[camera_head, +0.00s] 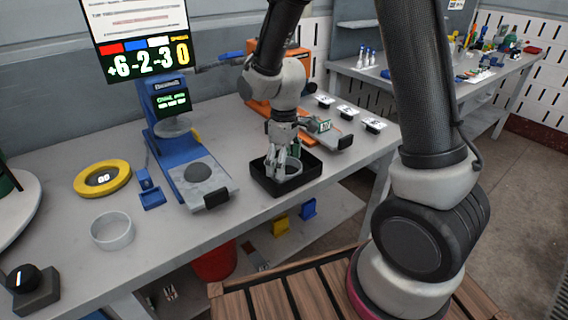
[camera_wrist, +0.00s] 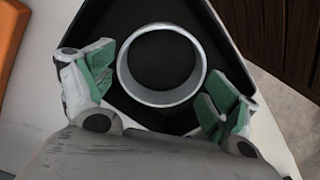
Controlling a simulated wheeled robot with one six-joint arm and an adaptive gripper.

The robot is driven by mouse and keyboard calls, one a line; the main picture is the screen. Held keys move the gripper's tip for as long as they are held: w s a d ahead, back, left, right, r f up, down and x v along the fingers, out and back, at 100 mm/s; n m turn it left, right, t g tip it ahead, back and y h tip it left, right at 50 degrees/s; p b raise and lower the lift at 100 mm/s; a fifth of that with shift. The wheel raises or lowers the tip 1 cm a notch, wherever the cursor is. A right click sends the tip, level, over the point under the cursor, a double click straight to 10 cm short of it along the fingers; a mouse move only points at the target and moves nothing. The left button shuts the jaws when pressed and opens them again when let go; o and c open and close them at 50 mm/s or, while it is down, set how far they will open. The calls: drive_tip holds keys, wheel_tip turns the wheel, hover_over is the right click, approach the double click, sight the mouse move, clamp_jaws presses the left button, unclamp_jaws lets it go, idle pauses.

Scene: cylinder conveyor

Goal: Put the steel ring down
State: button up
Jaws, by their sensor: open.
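A steel ring (camera_wrist: 198,72) sits inside a black tray (camera_wrist: 118,10) in the wrist view, lying flat with its opening upward. In the head view the ring (camera_head: 293,181) shows only partly behind my fingers, inside the black tray (camera_head: 285,190) on the table. My gripper (camera_wrist: 155,92) is open, with its green-padded fingers apart on either side of the ring. No clear contact between pads and ring shows. In the head view my gripper (camera_head: 284,165) points down into the tray. A similar pale ring (camera_head: 112,231) lies on the table at the left.
A blue device (camera_head: 185,150) with a grey disc stands left of the tray, and an orange device (camera_head: 275,90) stands behind it. A yellow ring (camera_head: 102,178) lies farther left. A black knob on a block (camera_head: 30,288) is at the front left.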

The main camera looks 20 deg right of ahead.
wheel_tip(320, 180, up, 12)
drive_tip(key=s+d+r+m+t, duration=0.2)
drive_tip(key=s+d+r+m, duration=0.2)
drive_tip(key=s+d, duration=0.3)
drive_tip(key=s+d+r+m+t, duration=0.2)
drive_tip(key=s+d+r+m, duration=0.3)
drive_tip(key=s+d, duration=0.3)
drive_tip(key=s+r, duration=0.1)
drive_tip(key=s, duration=0.3)
drive_tip(key=shift+s+d+r+m, duration=0.2)
drive_tip(key=shift+r+m, duration=0.1)
